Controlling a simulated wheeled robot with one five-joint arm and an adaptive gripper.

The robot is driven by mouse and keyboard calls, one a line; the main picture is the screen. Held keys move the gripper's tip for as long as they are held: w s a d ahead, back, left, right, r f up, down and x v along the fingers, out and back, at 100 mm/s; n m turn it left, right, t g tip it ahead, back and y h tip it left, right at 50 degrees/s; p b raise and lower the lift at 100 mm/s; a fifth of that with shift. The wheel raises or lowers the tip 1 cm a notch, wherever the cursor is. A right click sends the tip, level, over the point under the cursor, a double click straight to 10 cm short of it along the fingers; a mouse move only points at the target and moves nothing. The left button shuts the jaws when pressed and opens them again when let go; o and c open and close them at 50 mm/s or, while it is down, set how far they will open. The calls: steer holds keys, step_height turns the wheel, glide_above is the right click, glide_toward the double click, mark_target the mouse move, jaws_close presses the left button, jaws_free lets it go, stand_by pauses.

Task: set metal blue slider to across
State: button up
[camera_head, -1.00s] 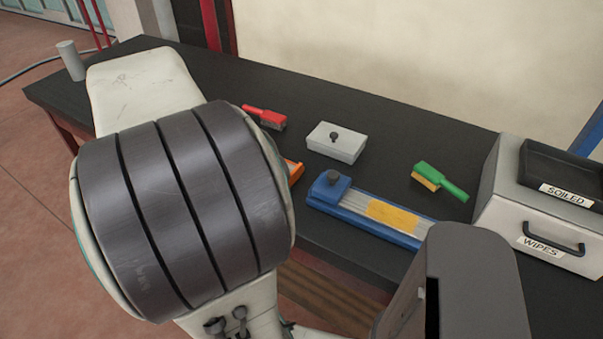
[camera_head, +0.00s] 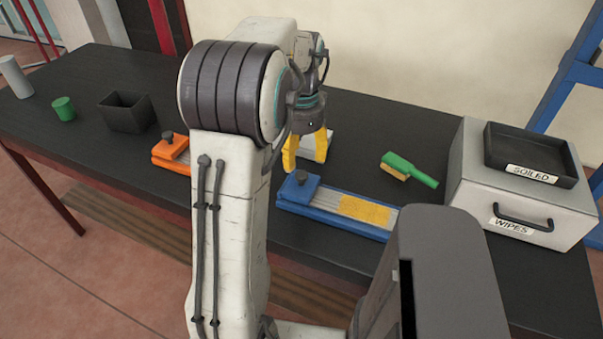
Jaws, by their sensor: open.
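The blue slider (camera_head: 330,206) lies on the black table, a long blue rail with a metal strip and a yellow patch (camera_head: 364,210) on its right part. Its blue carriage with a dark knob (camera_head: 300,178) sits at the left end of the rail. My gripper (camera_head: 304,163) has yellow fingers, spread apart and pointing down.
An orange slider (camera_head: 171,152) lies to the left, partly behind my arm. A black open box (camera_head: 126,112), green cup (camera_head: 64,108) and grey cylinder (camera_head: 15,76) stand further left. A green brush (camera_head: 410,168), the wipes box (camera_head: 465,190) and soiled tray (camera_head: 535,158) are at right.

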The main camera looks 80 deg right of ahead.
mark_target(302, 174)
steer(key=shift+f, duration=3.1)
steer(key=shift+c, duration=0.3)
jaws_close()
